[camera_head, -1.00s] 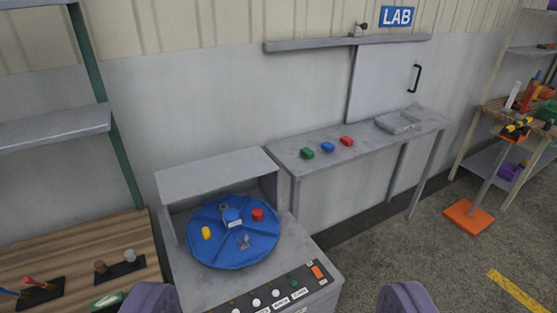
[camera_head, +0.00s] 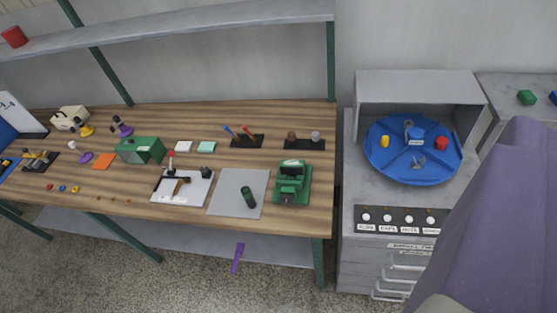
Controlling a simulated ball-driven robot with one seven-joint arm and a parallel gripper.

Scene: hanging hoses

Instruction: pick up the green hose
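No green hose shows in this view, and no hanging hoses show either. A large purple part, which looks like a piece of my own arm, fills the lower right and hides what is behind it. I see no fingertips of my gripper.
A wooden workbench (camera_head: 290,113) with tools and small parts spans the left and middle, under a grey shelf (camera_head: 190,30). A blue round tray (camera_head: 395,168) sits on a grey cabinet (camera_head: 360,260) to its right.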

